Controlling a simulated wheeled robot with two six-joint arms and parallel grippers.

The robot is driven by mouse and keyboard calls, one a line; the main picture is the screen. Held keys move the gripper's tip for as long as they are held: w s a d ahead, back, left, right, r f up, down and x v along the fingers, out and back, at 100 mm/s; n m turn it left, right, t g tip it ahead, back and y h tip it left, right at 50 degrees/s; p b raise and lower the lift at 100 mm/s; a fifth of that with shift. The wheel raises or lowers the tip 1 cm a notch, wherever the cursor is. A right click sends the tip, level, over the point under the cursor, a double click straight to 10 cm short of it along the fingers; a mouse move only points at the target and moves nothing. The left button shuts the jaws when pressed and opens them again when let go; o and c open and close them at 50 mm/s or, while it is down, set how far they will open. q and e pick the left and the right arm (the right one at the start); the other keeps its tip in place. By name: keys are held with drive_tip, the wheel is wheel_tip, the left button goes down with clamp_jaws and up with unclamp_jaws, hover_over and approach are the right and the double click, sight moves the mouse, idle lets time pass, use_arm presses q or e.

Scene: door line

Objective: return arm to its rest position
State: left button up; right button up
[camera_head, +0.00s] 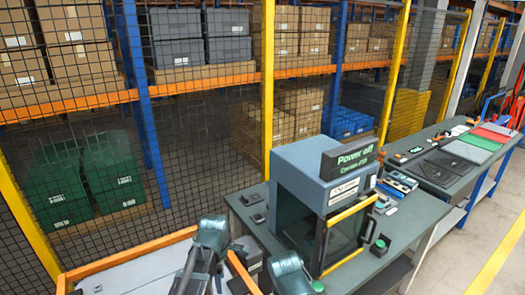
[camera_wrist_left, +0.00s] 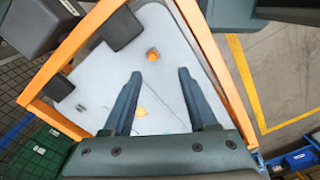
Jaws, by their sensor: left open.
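My left gripper (camera_wrist_left: 159,72) shows in the wrist view with its two dark fingers spread apart and nothing between them. It points down over a pale surface with an orange frame (camera_wrist_left: 235,75). In the head view my dark arm parts come in at the bottom, beside the orange-framed surface (camera_head: 145,262) and left of the blue-grey machine; the fingertips are hard to make out there. The machine (camera_head: 298,165) stands on the bench, with a dark window door edged in yellow (camera_head: 350,212). My right gripper is not in view.
A "Power off" sign (camera_head: 350,157) tops the machine. The bench (camera_head: 405,222) carries small devices and trays to the right. A mesh fence with yellow posts (camera_head: 267,90) stands behind it. A small orange item (camera_wrist_left: 152,54) and dark blocks (camera_wrist_left: 121,29) are on the framed surface.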

use_arm(q)
drive_tip(key=s+d+f+m+b, duration=0.4)
drive_tip(key=s+m, duration=0.2)
drive_tip(key=m, duration=0.5)
drive_tip(key=s+d+f+m+y+b, duration=0.1)
drive_tip(key=s+d+f+m+b, duration=0.3)
drive_tip(key=m, duration=0.7)
drive_tip(key=shift+s+d+f+m, duration=0.35)
drive_tip(key=shift+s+f, duration=0.35)
drive_tip(key=shift+s, duration=0.7)
